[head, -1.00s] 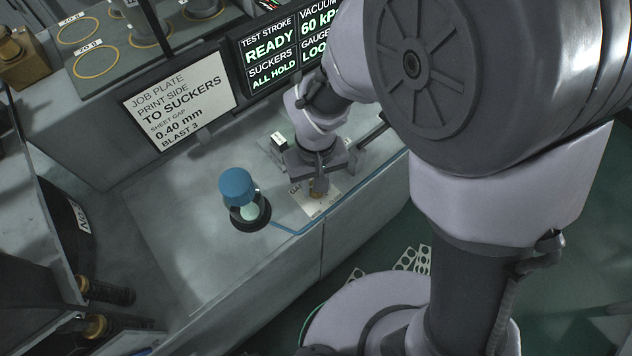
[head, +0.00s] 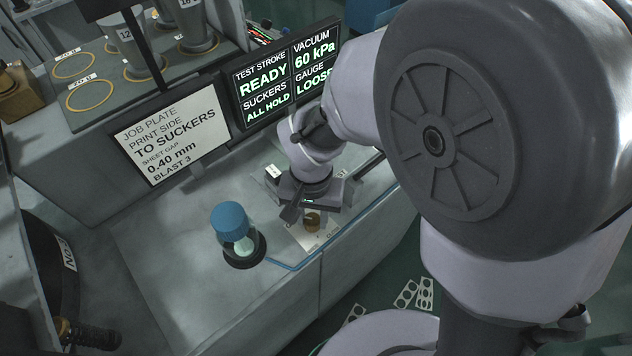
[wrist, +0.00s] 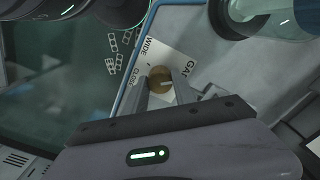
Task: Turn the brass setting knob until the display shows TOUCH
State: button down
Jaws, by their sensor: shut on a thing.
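The brass setting knob (head: 312,221) stands on a white label plate (wrist: 190,57) on the bench. In the wrist view the round knob (wrist: 159,74) sits between the tips of my gripper (wrist: 163,86), which is shut on it. A pale pointer line shows on its top. The plate reads WIDE, CLOSE and part of a word starting GA. In the head view my gripper (head: 303,212) is at the knob, pointing down. The display (head: 291,76) reads TEST STROKE READY, SUCKERS ALL HOLD, VACUUM 60 kPa and GAUGE LOOSE.
A blue-capped jar (head: 233,225) stands left of the knob, close to it. A job plate sign (head: 172,135) stands behind, showing sheet gap 0.40 mm. A blue line (head: 290,265) runs along the bench's front edge. Perforated sheets (head: 407,294) lie on the floor.

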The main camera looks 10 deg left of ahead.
aim_at(313, 219)
dwell(0.3)
jog(key=c, duration=1)
grip_release()
notch_tip(313, 219, up, 17)
jog(key=p, duration=0.6)
jog(key=shift+r, duration=0.2)
jog(key=s+d+f+m+t+b, duration=0.1)
jog(key=s+d+t+b, duration=0.1)
jog(key=d, duration=0.3)
jog(key=s+d+f+m+t+y+b, duration=0.1)
jog(key=s+d+t+b, duration=0.1)
jog(key=d+b, duration=0.3)
jog(key=s+d+f+m+t+y+b, duration=0.1)
jog(key=s+d+m+b, duration=0.1)
jog(key=d, duration=0.4)
jog(key=shift+s+t+b, duration=0.4)
jog(key=shift+s+b, duration=0.05)
jog(key=shift+b, duration=0.55)
